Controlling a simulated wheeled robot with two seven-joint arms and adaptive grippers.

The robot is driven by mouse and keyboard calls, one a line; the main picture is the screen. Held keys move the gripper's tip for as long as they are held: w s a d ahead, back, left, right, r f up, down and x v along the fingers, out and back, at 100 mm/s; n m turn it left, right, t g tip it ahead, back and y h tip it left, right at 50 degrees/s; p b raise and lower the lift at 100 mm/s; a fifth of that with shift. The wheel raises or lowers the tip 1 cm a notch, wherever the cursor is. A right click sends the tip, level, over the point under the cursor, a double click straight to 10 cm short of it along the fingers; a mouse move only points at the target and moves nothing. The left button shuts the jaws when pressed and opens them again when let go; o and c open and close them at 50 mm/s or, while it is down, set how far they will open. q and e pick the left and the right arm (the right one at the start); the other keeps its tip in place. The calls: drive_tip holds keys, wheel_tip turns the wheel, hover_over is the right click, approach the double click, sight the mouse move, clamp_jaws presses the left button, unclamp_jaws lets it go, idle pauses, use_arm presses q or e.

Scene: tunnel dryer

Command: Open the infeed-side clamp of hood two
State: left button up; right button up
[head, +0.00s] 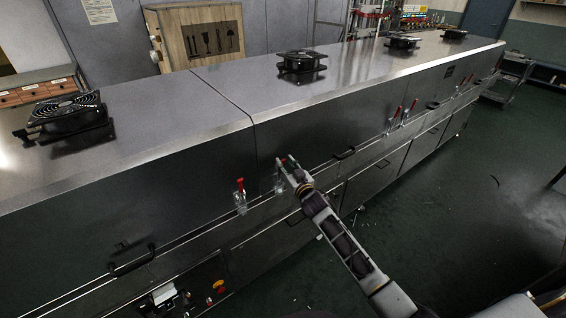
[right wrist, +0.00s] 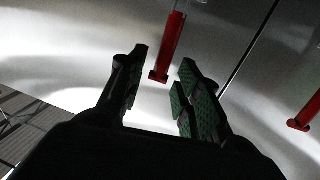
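Red-handled toggle clamps sit along the dryer's front edge. One clamp handle (head: 282,162), just right of the seam between two hood sections, is partly hidden by my right gripper (head: 289,167). In the right wrist view its red handle (right wrist: 168,48) stands just beyond and between my fingertips (right wrist: 160,80), which are open and apart. Contact with the handle is not visible. A neighbouring clamp (head: 240,194) with an upright red handle is left of the seam; a second red handle (right wrist: 307,111) shows at the wrist view's right. My left gripper is not in view.
The hood sections (head: 350,85) form a long steel body with black fans (head: 301,62) on top. Black grab handles (head: 344,153) stick out near the clamps. More red clamps (head: 397,113) stand farther right. The green floor (head: 460,200) at right is largely clear.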

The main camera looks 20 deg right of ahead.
drive_tip(key=shift+w+a, duration=0.2)
drive_tip(key=shift+w, duration=1)
clamp_jaws()
